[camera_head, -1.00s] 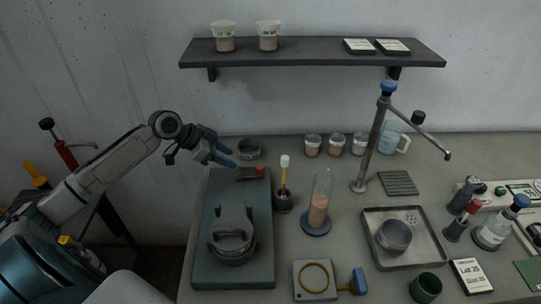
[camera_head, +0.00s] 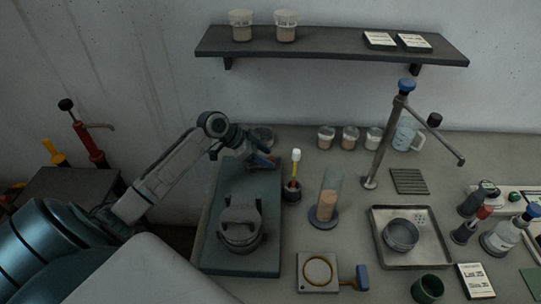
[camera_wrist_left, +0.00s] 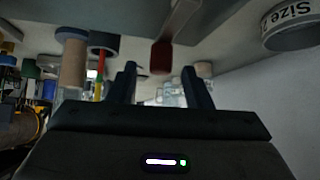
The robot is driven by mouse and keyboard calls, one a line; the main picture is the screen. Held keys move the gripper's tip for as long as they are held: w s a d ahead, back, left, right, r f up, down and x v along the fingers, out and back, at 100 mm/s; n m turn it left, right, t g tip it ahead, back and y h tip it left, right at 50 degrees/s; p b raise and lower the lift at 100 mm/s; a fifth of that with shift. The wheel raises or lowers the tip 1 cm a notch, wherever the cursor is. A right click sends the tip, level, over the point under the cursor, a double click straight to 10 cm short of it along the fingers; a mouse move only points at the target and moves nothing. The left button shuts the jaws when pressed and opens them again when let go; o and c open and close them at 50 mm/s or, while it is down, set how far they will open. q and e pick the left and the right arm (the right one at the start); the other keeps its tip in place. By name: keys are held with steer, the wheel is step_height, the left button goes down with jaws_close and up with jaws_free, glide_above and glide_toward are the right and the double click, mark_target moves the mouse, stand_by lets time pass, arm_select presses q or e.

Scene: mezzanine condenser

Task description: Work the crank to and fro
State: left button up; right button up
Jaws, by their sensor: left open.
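The crank shows in the left wrist view as a pale grey arm with a dark red grip (camera_wrist_left: 162,57) at its end. In the head view the red grip is mostly hidden behind my left gripper (camera_head: 266,160), at the far end of the green base plate (camera_head: 262,262). A dark round device (camera_head: 240,232) with a raised grey bracket sits on the near part of that plate. My left gripper is open. In the wrist view its two fingers stand either side of the line to the red grip, with nothing held. My right gripper is out of view.
A pot with a yellow, white-topped brush (camera_head: 294,180) stands close right of the plate. A tall metal stand (camera_head: 380,140) and a metal tray (camera_head: 440,258) are further right. A shelf (camera_head: 330,47) hangs above.

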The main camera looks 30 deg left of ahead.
arm_select(q)
steer(key=shift+p+x, duration=0.3)
steer(key=shift+x, duration=1.15)
steer(key=shift+a, duration=0.1)
jaws_close()
